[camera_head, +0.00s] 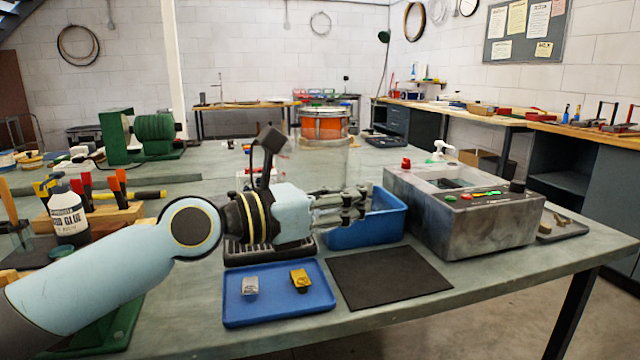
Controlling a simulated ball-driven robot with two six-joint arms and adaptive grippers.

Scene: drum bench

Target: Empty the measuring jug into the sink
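I cannot make out a measuring jug or a sink for certain. A hazy clear cylinder (322,165) stands behind my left gripper, below an orange drum; I cannot tell what it is. My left gripper (362,202) reaches in from the left and points right, its fingers in front of the blue bin (365,236). The fingers look apart, and I see nothing held between them. My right gripper is not in view.
A grey box with buttons (475,225) stands right of the bin. In front lie a dark mat (388,276) and a blue tray (275,311) with two small blocks. A glue bottle (68,218) and tools stand at the left.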

